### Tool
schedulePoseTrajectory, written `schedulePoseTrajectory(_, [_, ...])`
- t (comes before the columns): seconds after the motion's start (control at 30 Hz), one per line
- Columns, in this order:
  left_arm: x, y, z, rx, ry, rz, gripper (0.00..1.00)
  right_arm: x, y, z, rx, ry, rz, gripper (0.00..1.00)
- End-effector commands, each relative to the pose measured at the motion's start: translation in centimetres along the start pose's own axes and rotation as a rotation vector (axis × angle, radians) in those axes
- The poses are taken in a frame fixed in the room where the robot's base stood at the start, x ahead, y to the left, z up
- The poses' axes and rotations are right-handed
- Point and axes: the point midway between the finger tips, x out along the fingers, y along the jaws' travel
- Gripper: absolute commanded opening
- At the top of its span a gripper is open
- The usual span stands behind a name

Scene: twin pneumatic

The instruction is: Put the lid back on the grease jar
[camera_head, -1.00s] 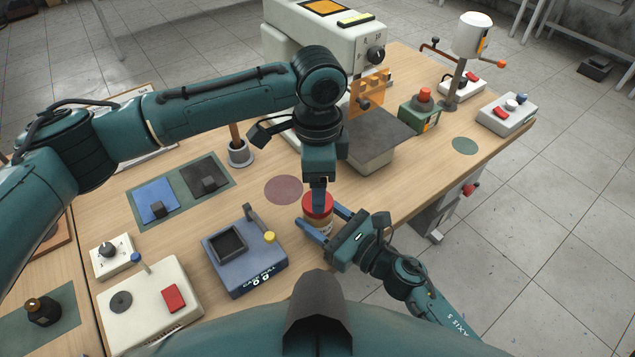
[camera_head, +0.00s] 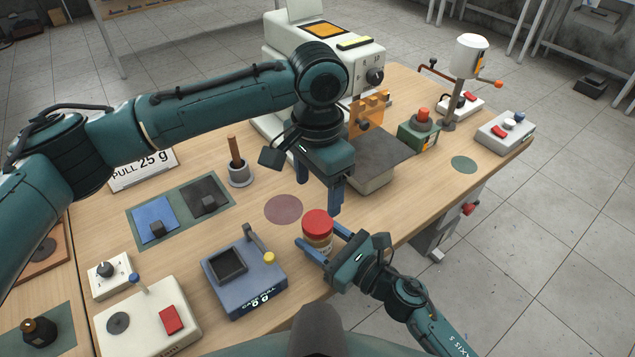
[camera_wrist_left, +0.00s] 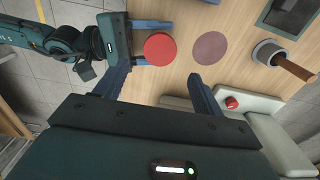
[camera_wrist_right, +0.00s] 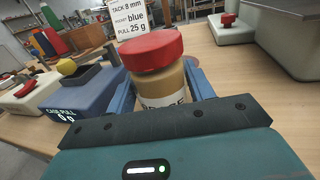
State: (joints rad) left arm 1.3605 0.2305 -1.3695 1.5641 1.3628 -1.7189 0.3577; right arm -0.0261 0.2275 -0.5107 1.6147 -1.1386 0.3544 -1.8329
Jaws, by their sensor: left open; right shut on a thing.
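The red lid (camera_head: 318,222) sits on top of the amber grease jar (camera_head: 317,243), and it looks level in the right wrist view (camera_wrist_right: 150,50). I cannot tell whether it is screwed tight. My right gripper (camera_head: 319,236) is shut around the jar body (camera_wrist_right: 160,85), a finger on each side, and the jar stands upright near the table's front edge. My left gripper (camera_head: 338,203) is open and empty, above and just behind the lid, clear of it. In the left wrist view the lid (camera_wrist_left: 160,48) shows beyond the spread fingers.
A maroon disc mark (camera_head: 283,209) lies bare on the table behind the jar. A blue-grey scale box (camera_head: 245,278) stands to the left. A large cream machine (camera_head: 345,45) with an orange guard stands behind my left gripper. The table edge (camera_head: 385,238) is close on the right.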

Motion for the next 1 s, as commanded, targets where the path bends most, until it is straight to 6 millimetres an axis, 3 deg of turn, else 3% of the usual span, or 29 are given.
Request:
schedulePoseTrajectory(0.27, [1.2,0.0,0.0,0.001,-0.002,0.001,0.69,0.0,0.0,-0.1,0.000,0.001,0.000,0.00])
schedulePoseTrajectory(0.7, [7.3,0.0,0.0,0.002,-0.002,0.000,0.69,0.0,0.0,0.0,0.000,0.001,0.000,0.00])
schedulePoseTrajectory(1.0, [8.1,0.0,0.0,0.003,0.000,0.000,0.69,0.0,0.0,-0.1,0.000,0.001,0.000,0.00])
